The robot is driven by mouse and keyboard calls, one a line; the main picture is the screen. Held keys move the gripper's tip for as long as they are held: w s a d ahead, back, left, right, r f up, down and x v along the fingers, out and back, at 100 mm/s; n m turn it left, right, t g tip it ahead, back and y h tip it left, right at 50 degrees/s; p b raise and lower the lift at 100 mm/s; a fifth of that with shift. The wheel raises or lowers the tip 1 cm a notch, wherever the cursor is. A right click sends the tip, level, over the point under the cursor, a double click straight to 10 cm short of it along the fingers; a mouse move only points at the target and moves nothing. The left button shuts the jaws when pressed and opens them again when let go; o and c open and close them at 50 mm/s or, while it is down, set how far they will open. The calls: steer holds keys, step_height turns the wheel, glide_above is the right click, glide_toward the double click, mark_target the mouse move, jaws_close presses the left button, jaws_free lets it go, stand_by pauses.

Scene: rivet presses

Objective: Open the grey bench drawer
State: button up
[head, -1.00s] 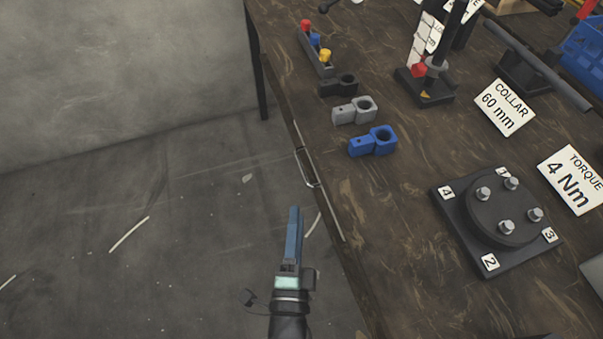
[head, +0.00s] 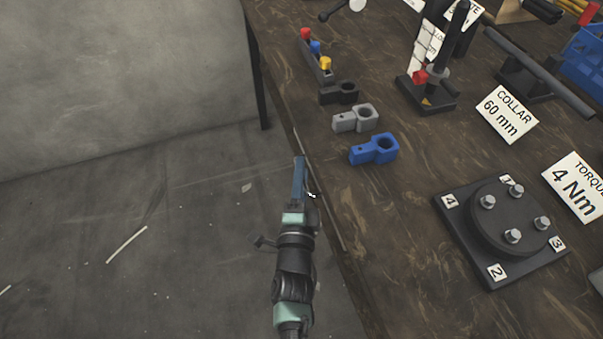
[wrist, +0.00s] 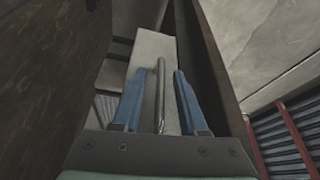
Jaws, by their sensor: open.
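The grey bench drawer's pale front (wrist: 143,66) shows in the wrist view, set under the dark bench edge. Its thin metal bar handle (wrist: 160,95) runs between the two blue fingers of my gripper (wrist: 163,88). The fingers are open, one on each side of the bar, with a gap on both sides. In the head view my gripper (head: 299,162) is beside the bench's left edge, and it hides most of the handle; a small bright piece (head: 312,195) shows to its right. I cannot tell from the head view whether the drawer stands out at all.
The wooden bench top (head: 400,225) lies to the right. A blue collar (head: 374,149), a grey collar (head: 355,118) and a black one (head: 339,92) lie near its edge. A bolted flange plate (head: 503,232) stands further right. The floor (head: 150,270) to the left is clear.

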jaws_close()
stand_by(1.4)
